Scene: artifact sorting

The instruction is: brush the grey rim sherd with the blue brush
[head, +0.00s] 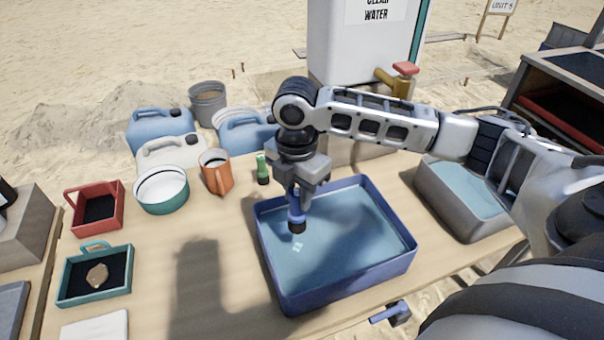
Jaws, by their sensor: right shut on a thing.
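My right gripper (300,190) points down over the blue basin of water (345,292) and is shut on the blue brush (296,215). The brush hangs upright with its dark bristle end down, above or at the water near the basin's left side; I cannot tell if it touches the water. A small pale mark (297,246) shows in the water just below the brush; I cannot tell what it is. I cannot make out a grey rim sherd anywhere. My left gripper is not in view.
A green brush (262,170) stands behind the basin. An orange jug (217,176), a round bowl (161,192), a red tray (95,212) and a green tray (66,280) with a brown sherd (97,275) are to the left. A grey water basin (432,197) is at right.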

